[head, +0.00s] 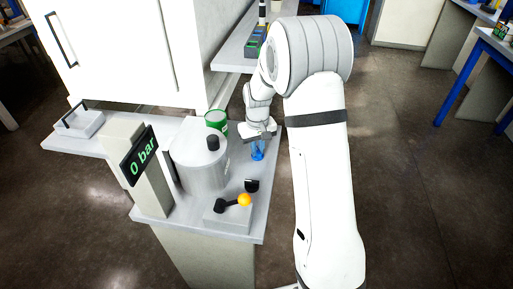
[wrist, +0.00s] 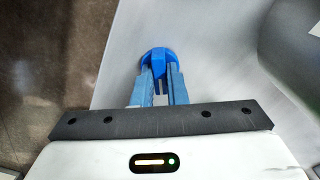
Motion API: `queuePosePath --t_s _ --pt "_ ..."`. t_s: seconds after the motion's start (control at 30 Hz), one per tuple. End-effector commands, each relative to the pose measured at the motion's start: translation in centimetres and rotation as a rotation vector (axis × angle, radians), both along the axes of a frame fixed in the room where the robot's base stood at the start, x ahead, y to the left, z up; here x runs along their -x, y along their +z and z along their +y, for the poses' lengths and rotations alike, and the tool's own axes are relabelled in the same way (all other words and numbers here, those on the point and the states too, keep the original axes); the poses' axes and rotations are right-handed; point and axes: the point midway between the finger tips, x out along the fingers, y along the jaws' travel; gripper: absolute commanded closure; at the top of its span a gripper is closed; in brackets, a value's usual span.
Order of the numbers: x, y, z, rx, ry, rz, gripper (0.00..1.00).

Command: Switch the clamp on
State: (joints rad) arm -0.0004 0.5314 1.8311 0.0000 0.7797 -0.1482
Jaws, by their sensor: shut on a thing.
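My gripper (wrist: 160,78) has blue-grey fingers shut on a brighter blue, rounded piece (wrist: 158,57) in the wrist view. I cannot tell whether this blue piece is the clamp's switch. In the head view my gripper (head: 258,152) points down at the right edge of the grey counter, right of the grey cylindrical vessel. The blue there is small, and I cannot separate fingers from the held piece. No clamp is clearly recognisable.
The grey vessel (head: 200,166) has a black knob on top. A display reading "0 bar" (head: 139,157) stands left of it. A green can (head: 216,120) is behind, and a small black item (head: 252,185) lies near the lever. A white cabinet (head: 110,50) stands behind the counter.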

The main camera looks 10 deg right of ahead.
Motion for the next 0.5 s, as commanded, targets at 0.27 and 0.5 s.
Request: queuePosePath --t_s 0.27,0.5 --pt "-0.17 0.13 -0.06 0.000 -0.033 -0.006 1.00" --pt "-0.17 0.14 -0.08 0.000 -0.034 -0.006 1.00"
